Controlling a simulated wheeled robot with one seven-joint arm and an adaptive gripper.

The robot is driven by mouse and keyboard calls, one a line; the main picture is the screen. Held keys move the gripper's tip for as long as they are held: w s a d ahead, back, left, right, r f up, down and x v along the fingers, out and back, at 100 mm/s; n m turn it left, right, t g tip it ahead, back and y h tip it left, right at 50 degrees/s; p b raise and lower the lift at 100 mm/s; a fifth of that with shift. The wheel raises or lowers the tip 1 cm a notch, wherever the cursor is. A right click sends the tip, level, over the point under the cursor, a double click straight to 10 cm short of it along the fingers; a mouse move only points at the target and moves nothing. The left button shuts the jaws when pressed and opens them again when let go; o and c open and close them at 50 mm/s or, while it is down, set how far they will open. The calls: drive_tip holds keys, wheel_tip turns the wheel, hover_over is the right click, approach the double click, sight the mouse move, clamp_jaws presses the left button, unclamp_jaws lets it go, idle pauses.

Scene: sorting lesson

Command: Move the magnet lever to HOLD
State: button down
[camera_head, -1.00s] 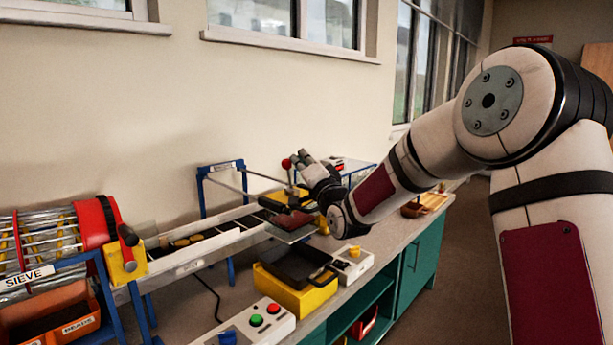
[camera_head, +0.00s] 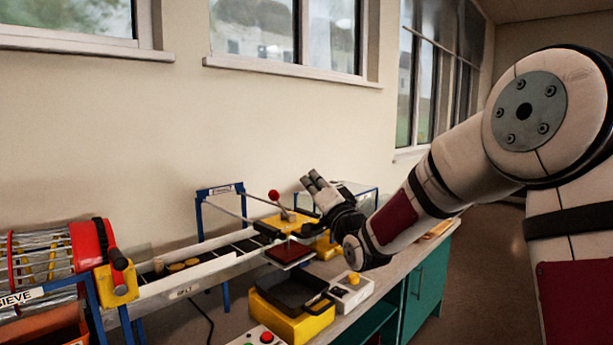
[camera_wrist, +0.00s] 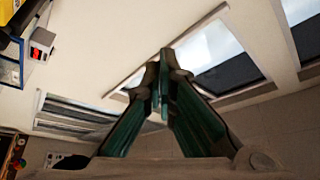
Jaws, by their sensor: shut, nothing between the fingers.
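The magnet lever (camera_head: 273,196) has a red ball knob on a thin rod and leans to the left in the head view. It rises from a yellow block (camera_head: 268,228) above the conveyor's end, with a dark red plate (camera_head: 290,252) below. No HOLD marking is legible. My gripper (camera_head: 312,181) is just right of the knob, apart from it, with its fingers pointing up and left. In the wrist view my gripper (camera_wrist: 163,72) is shut and empty, facing the wall and windows. The lever cannot be made out there.
A conveyor (camera_head: 215,263) runs left to a red drum sieve (camera_head: 55,255). A black tray on a yellow base (camera_head: 292,325) and a white box with a yellow knob (camera_head: 350,291) stand in front.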

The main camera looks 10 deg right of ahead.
drive_tip(key=shift+f+v, duration=0.2)
drive_tip(key=shift+v, duration=2.35)
drive_tip(key=shift+d, duration=0.1)
drive_tip(key=s+d+f+n+g+h, duration=0.15)
drive_tip(key=s+f+g, duration=0.4)
drive_tip(key=s, duration=1.15)
drive_tip(key=s+d+f+n+g+h, duration=0.1)
drive_tip(key=s+f+n+g+h, duration=0.15)
drive_tip(key=s+g, duration=1)
drive_tip(key=s+d+f+n+g+h, duration=0.25)
drive_tip(key=s+f, duration=0.25)
drive_tip(key=s, duration=1.6)
wheel_tip(320, 180, up, 18)
drive_tip(key=t+p, duration=0.4)
drive_tip(key=p, duration=1.3)
drive_tip(key=shift+w+a+n+y, duration=0.35)
drive_tip(key=shift+a+n+y, duration=0.05)
drive_tip(key=shift+n+y, duration=0.05)
